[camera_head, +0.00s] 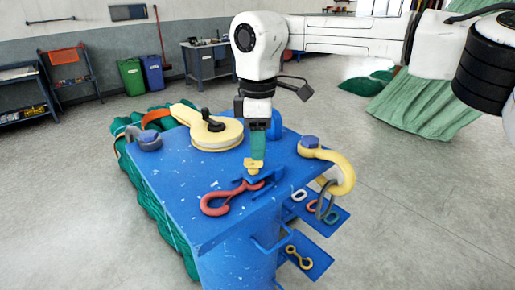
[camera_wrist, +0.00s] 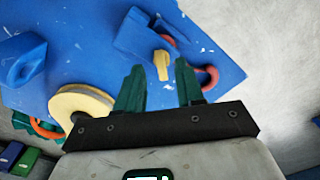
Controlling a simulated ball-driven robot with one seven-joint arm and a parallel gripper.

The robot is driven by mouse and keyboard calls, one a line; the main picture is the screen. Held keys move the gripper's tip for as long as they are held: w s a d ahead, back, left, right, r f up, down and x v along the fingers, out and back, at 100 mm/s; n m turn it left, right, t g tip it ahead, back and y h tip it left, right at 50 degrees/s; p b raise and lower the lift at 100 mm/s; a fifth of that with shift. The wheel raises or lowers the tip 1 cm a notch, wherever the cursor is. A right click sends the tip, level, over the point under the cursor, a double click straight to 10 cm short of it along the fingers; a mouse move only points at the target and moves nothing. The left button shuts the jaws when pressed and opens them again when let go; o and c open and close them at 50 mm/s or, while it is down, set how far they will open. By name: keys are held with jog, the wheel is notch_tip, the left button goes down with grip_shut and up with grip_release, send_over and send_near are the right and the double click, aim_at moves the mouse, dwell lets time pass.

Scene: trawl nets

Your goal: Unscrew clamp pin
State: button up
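A small yellow clamp pin (camera_head: 253,167) stands at the blue clamp block (camera_head: 265,176) near the front right part of the blue bench top (camera_head: 185,185). My gripper (camera_head: 258,156) points down just above the pin in the head view. In the wrist view the green fingers are apart, and the yellow pin (camera_wrist: 162,66) shows in the gap between their tips. A gap shows on both sides of the pin, so the fingers do not look closed on it. A red hook (camera_head: 222,201) lies at the clamp and is partly hidden by it in the wrist view.
A yellow pulley block (camera_head: 215,134) lies behind my gripper on the bench. A yellow hook (camera_head: 335,168) hangs over the right edge, and a grey shackle (camera_head: 148,142) sits at the left corner. Rings and a yellow link (camera_head: 299,257) lie on lower side shelves.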

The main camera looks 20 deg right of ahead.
aim_at(253, 163)
jog(key=shift+f+p, duration=0.3)
jog(key=shift+f, duration=1.35)
grip_shut()
